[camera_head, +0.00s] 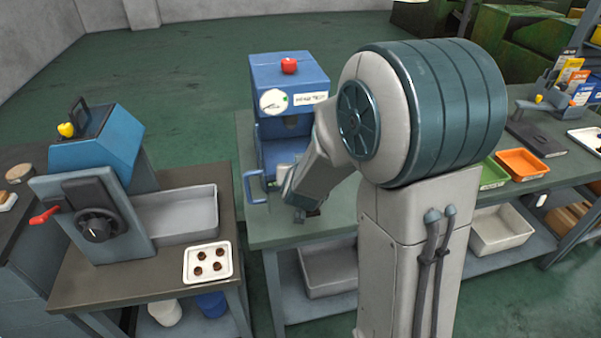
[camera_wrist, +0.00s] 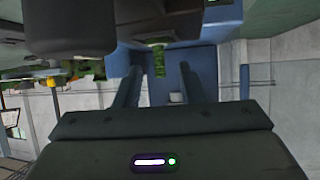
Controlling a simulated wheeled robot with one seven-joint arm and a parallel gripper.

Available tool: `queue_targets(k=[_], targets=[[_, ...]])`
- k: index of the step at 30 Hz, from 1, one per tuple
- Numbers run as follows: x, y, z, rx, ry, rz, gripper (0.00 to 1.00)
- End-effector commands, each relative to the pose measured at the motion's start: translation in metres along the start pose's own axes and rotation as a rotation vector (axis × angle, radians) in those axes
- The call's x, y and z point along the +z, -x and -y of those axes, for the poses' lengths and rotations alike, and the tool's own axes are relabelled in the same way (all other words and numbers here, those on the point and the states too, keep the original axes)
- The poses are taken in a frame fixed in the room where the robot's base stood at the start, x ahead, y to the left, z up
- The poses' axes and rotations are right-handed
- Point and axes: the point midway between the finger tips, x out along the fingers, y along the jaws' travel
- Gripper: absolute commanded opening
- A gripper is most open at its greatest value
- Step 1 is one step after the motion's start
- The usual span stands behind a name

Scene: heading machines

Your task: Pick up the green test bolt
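A small green piece, apparently the green test bolt (camera_wrist: 159,60), shows in the wrist view, set against the blue test machine (camera_wrist: 205,66). My gripper (camera_wrist: 160,72) has its two dark fingers apart, one on each side of the green piece, with gaps between. I cannot tell how deep the bolt lies between them. In the head view my gripper (camera_head: 304,212) is low at the front of the blue test machine (camera_head: 290,75), mostly hidden by my forearm. The bolt is hidden there.
The blue machine has a round dial (camera_head: 273,101), a red knob (camera_head: 289,65) and a blue handle (camera_head: 254,187). Left stands another machine (camera_head: 95,205) with a white tray (camera_head: 207,263) of several brown pieces. An orange bin (camera_head: 522,164) is on the bench at right.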

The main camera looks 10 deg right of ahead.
Motion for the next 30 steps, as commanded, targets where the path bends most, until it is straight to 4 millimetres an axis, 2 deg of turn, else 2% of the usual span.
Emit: queue_targets(k=[4,9,18,22,30], targets=[[-0.001,-0.018,0.000,0.001,0.000,0.003,0.36],[-0.001,-0.031,0.001,-0.001,0.001,0.001,0.36],[-0.001,-0.034,0.001,-0.001,0.000,0.000,0.36],[-0.001,-0.034,0.001,-0.001,0.000,0.000,0.00],[-0.001,-0.034,0.001,-0.001,0.000,0.000,0.00]])
